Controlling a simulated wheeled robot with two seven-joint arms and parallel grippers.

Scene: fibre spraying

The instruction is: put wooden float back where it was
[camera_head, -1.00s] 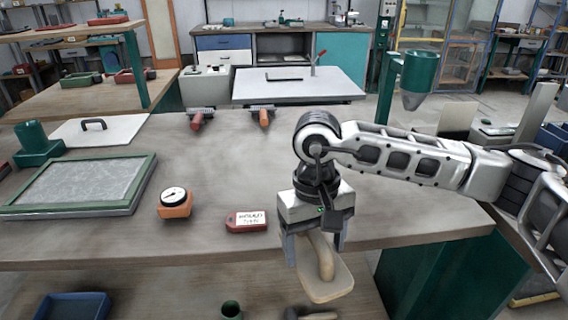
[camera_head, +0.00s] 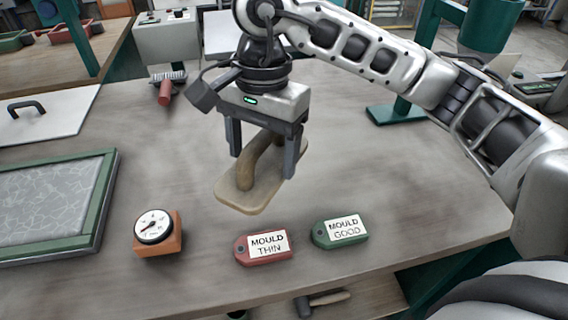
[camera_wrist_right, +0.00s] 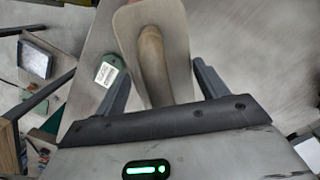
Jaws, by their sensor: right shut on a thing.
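The wooden float (camera_head: 240,196) is a pale flat board with a rounded wooden handle on top. My right gripper (camera_head: 262,160) is shut on its handle and holds it over the table, near the middle of the head view. I cannot tell whether the board touches the tabletop. In the right wrist view the float (camera_wrist_right: 152,55) shows between the two fingers of my right gripper (camera_wrist_right: 160,85). My left gripper is not in view.
On the table (camera_head: 345,120) lie a red "MOULD THIN" tag (camera_head: 245,250), a green "MOULD GOOD" tag (camera_head: 325,236) and an orange-based dial gauge (camera_head: 158,240). A green-framed panel (camera_head: 108,190) lies left; a red-handled brush (camera_head: 165,92) lies behind. The tabletop right of the float is clear.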

